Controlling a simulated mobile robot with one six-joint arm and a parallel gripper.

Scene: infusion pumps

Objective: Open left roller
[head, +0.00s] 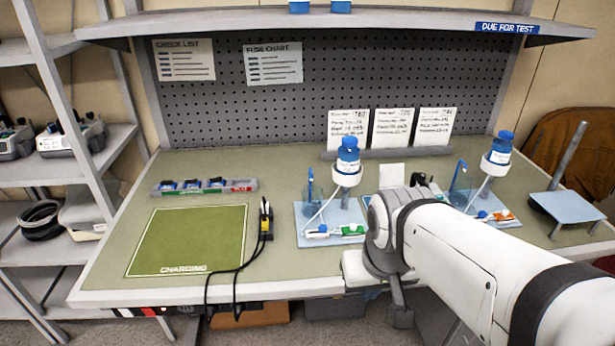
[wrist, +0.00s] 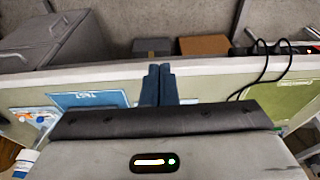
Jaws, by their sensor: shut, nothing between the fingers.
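The left roller clamp (head: 330,231), a small white piece with blue, orange and green parts, lies on the left blue tray (head: 310,240). A tube runs from it to the left blue-capped bottle (head: 348,157) on its stand. The right roller clamp (head: 495,217) lies on the right tray. My gripper (wrist: 157,85) is shut and empty, with its dark fingers over the table near its front edge. My arm hides its fingertips in the head view. A blue tray (wrist: 88,99) shows beside the fingers in the wrist view; I cannot tell which one.
A green charging mat (head: 188,240) and black cables (head: 240,272) are on the left of the table. White cards (head: 393,128) stand at the back. A blue plate with a post (head: 566,206) is at the right.

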